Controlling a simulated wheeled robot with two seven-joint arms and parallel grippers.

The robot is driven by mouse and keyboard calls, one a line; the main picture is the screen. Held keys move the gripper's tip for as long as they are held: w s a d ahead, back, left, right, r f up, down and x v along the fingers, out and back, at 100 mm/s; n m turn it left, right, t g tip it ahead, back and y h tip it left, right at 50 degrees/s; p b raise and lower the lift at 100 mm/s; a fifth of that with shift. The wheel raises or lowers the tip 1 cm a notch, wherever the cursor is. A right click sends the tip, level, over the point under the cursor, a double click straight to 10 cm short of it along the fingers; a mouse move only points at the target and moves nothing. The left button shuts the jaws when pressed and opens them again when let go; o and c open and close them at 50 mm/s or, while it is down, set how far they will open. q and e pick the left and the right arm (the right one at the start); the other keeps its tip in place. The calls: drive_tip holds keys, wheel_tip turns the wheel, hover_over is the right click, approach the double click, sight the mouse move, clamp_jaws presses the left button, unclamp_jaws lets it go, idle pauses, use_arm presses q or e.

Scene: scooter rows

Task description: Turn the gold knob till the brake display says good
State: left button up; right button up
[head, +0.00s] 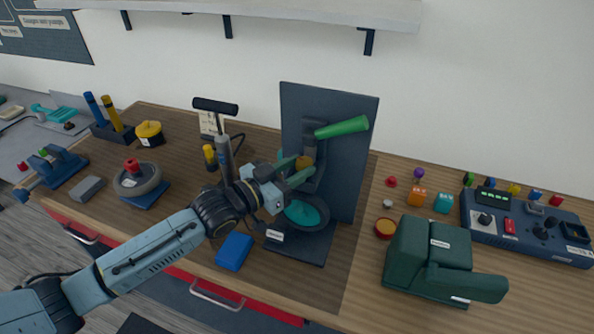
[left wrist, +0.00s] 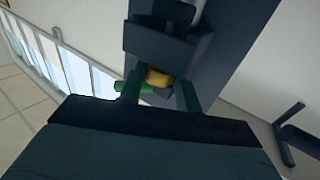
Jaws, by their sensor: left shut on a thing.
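The gold knob (head: 304,162) sits on the dark brake stand (head: 345,170) in the middle of the bench, under a green lever (head: 342,127). My left gripper (head: 300,172) reaches it from the left and is shut on it. In the left wrist view the gold knob (left wrist: 158,77) shows between the two green fingers of the left gripper (left wrist: 157,92). A small dark screen with green marks (head: 492,197) is on the control box at the right; its text is too small to read, and I cannot tell whether it is the brake display. My right gripper is not in view.
A teal dish (head: 302,213) lies on the stand's base, below the gripper. A blue block (head: 234,252) lies near the front edge. A dark green machine (head: 428,258) stands at the right. A pump (head: 223,150) stands behind my left arm, and a wheel (head: 137,178) lies at the left.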

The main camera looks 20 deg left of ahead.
use_arm(q)
drive_tip(key=shift+w+m+g+h, duration=0.1)
drive_tip(key=shift+m+g+h, duration=0.2)
drive_tip(key=shift+m+h, duration=0.15)
drive_tip(key=o, duration=1)
drive_tip(key=shift+s+a+f+b, duration=0.1)
drive_tip(key=shift+s+a+b, duration=0.3)
drive_tip(key=shift+s, duration=0.1)
drive_tip(key=v, duration=1.2)
drive_tip(key=shift+b, duration=0.45)
drive_tip(key=shift+s, duration=0.1)
